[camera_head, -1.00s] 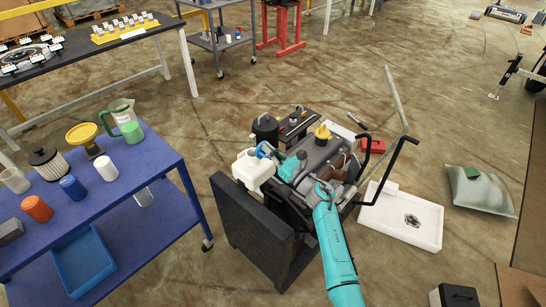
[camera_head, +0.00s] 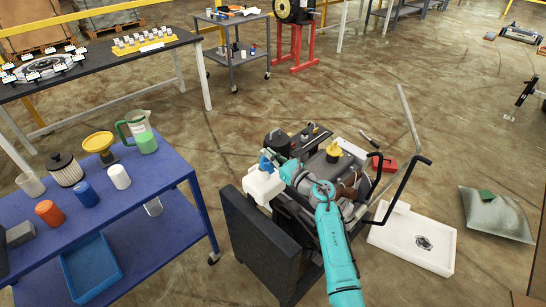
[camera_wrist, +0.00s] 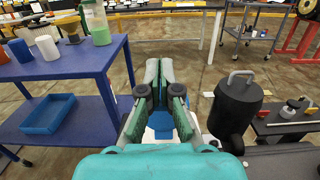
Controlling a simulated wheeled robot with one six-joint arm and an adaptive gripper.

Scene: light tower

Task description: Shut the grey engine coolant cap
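The coolant cap is a blue piece (camera_head: 265,165) on top of the white coolant tank (camera_head: 262,187), at the left of the grey engine (camera_head: 318,170). My gripper (camera_head: 284,172) reaches in from the right, right beside the cap. In the wrist view, my gripper (camera_wrist: 160,72) has its fingertips close together with nothing visible between the tips. Blue (camera_wrist: 160,118) shows below and between the fingers, with some white of the tank under it. The fingers hide most of the cap there. I cannot tell whether they touch it or how far it is tilted.
A black canister (camera_wrist: 234,103) stands close right of my gripper. A dark panel (camera_head: 258,245) stands in front of the tank. The blue trolley (camera_head: 150,172) with jug and cups is at the left. Black handlebars (camera_head: 408,180) rise at the right. A white tray (camera_head: 412,240) lies on the floor.

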